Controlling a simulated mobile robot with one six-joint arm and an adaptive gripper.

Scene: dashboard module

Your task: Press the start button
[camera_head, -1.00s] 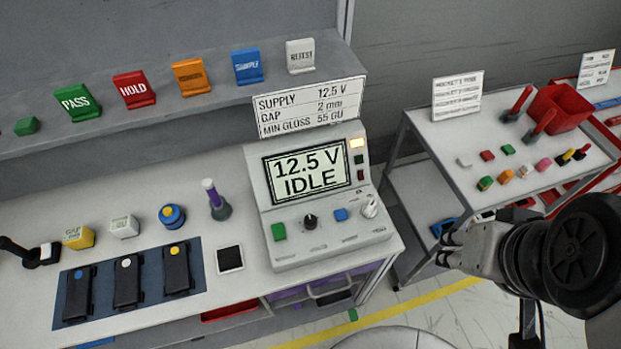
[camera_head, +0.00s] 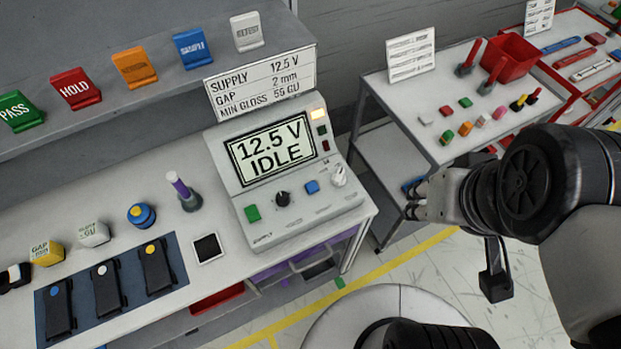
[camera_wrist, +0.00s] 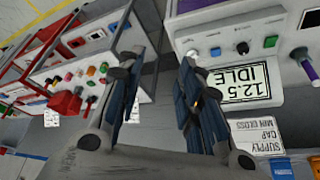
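The supply console (camera_head: 318,212) stands on the bench, its screen (camera_head: 268,150) reading "12.5 V IDLE". I cannot read a start label on either button. In the wrist view the console appears upside down, with the green button (camera_wrist: 270,42) and blue button (camera_wrist: 215,52). My gripper (camera_head: 415,200) is right of the console, apart from it. Its fingers (camera_wrist: 160,80) are spread and empty.
A sign (camera_head: 260,80) stands behind the console. A cart (camera_head: 400,105) with small parts and a red bin (camera_head: 510,58) stands right. Floor between bench and cart is open.

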